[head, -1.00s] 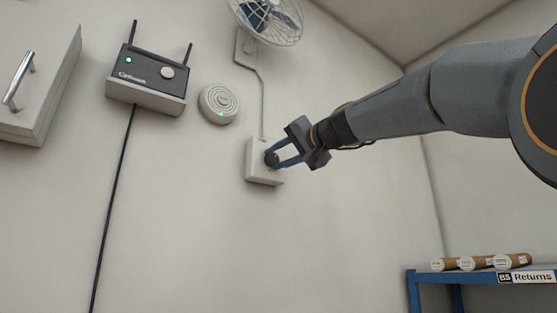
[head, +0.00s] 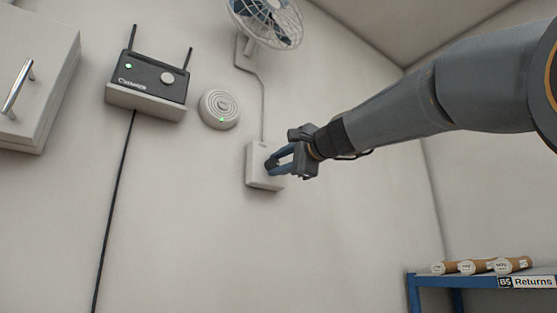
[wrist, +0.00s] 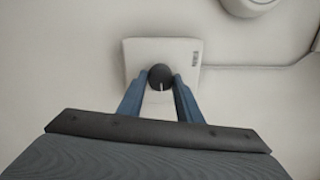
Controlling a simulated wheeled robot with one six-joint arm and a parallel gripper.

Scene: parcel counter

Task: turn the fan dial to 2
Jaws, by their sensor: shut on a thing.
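The fan dial (wrist: 160,76) is a dark round knob with a pale pointer line, in the middle of a white wall box (wrist: 185,50). In the head view the box (head: 257,176) hangs on the wall below the fan's cable, and the dial is mostly hidden by my fingers. My gripper (wrist: 161,82) has its two blue fingers on either side of the dial, shut on it. It also shows in the head view (head: 272,163). In the wrist view the pointer line is on the side of the dial facing my gripper. I cannot read any numbers on the box.
The wall fan (head: 268,20) is above, its cable (head: 262,100) running down to the box. A round white device (head: 219,108) and a router on a shelf (head: 147,85) are to the left. A blue Returns shelf (head: 435,281) stands at lower right.

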